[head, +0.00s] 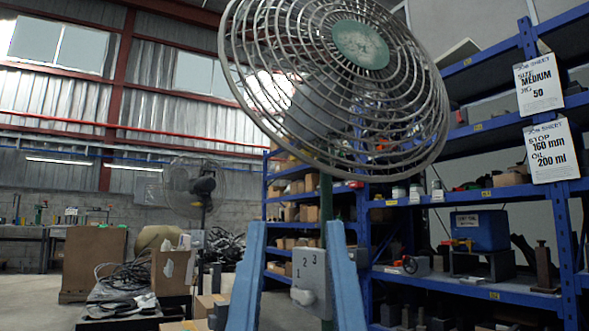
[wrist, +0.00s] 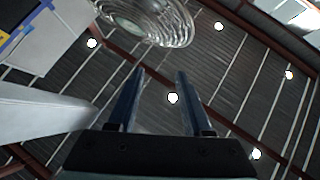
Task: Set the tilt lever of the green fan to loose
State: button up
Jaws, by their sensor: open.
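The green fan (head: 362,46) stands close in front of me in the head view, with a round wire cage, a green hub and a green pole. Its cage tilts upward. A grey control box (head: 312,272) marked with numbers and bearing a pale knob sits on the pole. The tilt lever cannot be made out; the cage covers the area behind it. My gripper (head: 294,228) is open and empty, its two blue fingers pointing up below the cage, with the box showing between them. In the wrist view my gripper (wrist: 160,73) points at the ceiling, and the fan's cage (wrist: 165,22) shows at the top.
A blue shelf rack (head: 505,290) with boxes, tools and job sheets (head: 539,84) stands at the right. A second, black fan (head: 203,186) stands farther back at the left, near cardboard boxes (head: 93,257) and coiled cables (head: 130,274). Some open floor shows at the far left.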

jog(key=shift+s+d+r, duration=0.1)
jog(key=shift+s+d, duration=0.1)
jog(key=shift+c, duration=0.2)
